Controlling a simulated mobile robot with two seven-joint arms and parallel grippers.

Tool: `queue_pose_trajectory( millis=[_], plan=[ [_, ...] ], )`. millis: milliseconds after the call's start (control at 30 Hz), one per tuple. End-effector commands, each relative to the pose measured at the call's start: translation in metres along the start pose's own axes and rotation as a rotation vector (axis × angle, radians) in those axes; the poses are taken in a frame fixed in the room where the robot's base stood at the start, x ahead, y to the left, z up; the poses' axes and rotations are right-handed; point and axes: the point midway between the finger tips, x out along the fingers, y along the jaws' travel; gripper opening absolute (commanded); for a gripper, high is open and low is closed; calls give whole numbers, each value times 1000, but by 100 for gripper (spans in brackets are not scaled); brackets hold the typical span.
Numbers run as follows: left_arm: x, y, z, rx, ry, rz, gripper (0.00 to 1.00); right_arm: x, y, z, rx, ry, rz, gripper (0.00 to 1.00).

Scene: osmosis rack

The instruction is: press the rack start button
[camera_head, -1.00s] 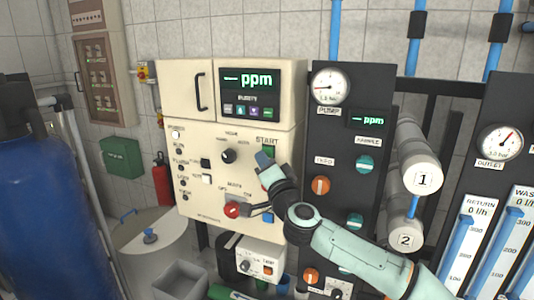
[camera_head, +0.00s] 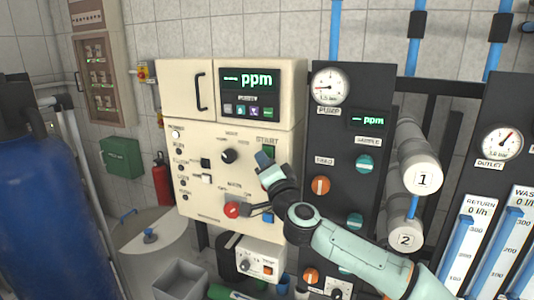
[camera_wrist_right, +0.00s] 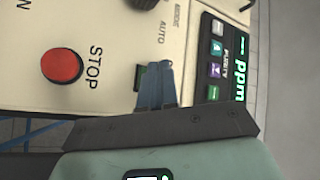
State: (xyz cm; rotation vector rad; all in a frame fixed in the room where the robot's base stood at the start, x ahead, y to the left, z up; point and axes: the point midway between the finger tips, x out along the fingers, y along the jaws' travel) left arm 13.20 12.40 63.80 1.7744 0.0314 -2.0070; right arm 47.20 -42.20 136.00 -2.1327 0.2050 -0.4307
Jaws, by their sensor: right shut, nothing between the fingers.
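The start button (camera_head: 269,150) is green and sits under the START label on the cream control panel (camera_head: 200,135). In the right wrist view the green button (camera_wrist_right: 140,77) is partly covered by my fingers. My right gripper (camera_head: 262,158) is shut and empty, its blue-grey fingertips just below and left of the button in the head view. In the wrist view the shut fingertips (camera_wrist_right: 158,72) overlap the button's edge; I cannot tell whether they touch it. My left gripper is not in view.
A red STOP button (camera_wrist_right: 62,66) lies beside the fingers in the wrist view. A dark selector knob (camera_head: 228,156) and a red knob (camera_head: 232,210) are on the panel. A display (camera_head: 249,92) shows "ppm". A black gauge panel (camera_head: 340,140) stands to the right.

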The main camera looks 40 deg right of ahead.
Motion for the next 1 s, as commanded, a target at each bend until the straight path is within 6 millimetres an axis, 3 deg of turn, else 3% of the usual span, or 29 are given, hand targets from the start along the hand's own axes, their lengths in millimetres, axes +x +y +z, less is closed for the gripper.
queue_pose_trajectory(
  millis=[1000],
  plan=[
    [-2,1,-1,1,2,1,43,6,4,-4,0,0,0,0]
  ],
)
